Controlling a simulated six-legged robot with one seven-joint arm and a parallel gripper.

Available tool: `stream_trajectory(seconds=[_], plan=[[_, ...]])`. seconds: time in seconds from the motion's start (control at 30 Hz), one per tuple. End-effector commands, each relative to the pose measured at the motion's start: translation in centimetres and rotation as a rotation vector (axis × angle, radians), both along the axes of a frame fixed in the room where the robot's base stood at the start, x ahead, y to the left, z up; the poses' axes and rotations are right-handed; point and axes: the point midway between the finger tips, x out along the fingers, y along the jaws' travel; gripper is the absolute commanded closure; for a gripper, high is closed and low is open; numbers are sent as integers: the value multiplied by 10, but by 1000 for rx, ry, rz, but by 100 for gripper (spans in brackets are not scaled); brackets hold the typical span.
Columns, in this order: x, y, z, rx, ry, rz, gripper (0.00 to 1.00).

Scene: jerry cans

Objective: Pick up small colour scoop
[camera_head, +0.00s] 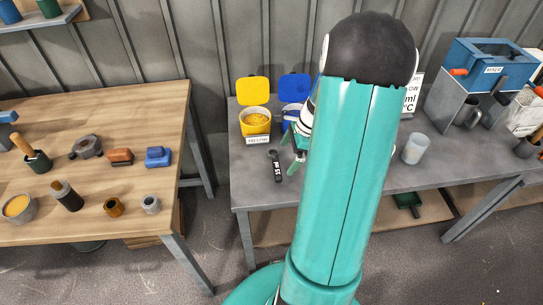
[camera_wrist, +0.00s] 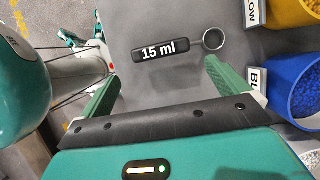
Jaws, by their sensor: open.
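The small scoop (camera_wrist: 165,50) is black with a round metal bowl and the marking "15 ml". It lies flat on the grey table (camera_head: 262,193) in front of the yellow container. It also shows in the head view (camera_head: 277,166). My gripper (camera_wrist: 160,90) is open and empty, with its green fingers spread on the near side of the scoop. No finger visibly touches it. In the head view my gripper (camera_head: 294,165) is just right of the scoop, partly hidden by my arm.
A yellow container (camera_head: 257,130) with yellow contents and a blue container (camera_wrist: 292,90) with blue granules stand close to the scoop. A clear beaker (camera_head: 414,148) and a blue mixer (camera_head: 488,65) are farther right. A wooden table (camera_head: 75,219) with several tools is left, across a gap.

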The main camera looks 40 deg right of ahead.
Motion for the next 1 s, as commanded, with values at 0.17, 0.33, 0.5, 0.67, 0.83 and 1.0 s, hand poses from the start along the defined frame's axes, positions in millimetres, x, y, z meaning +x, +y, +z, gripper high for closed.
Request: stream_trajectory(seconds=[0.17, 0.33, 0.5, 0.67, 0.83, 1.0], plan=[[7, 10, -24, 3, 0, 4, 0], [12, 15, -34, 2, -1, 7, 0], [20, 27, -58, 4, 1, 7, 0], [25, 33, -73, 2, -1, 7, 0], [26, 33, -74, 0, -2, 7, 0], [26, 33, -74, 0, -2, 7, 20]])
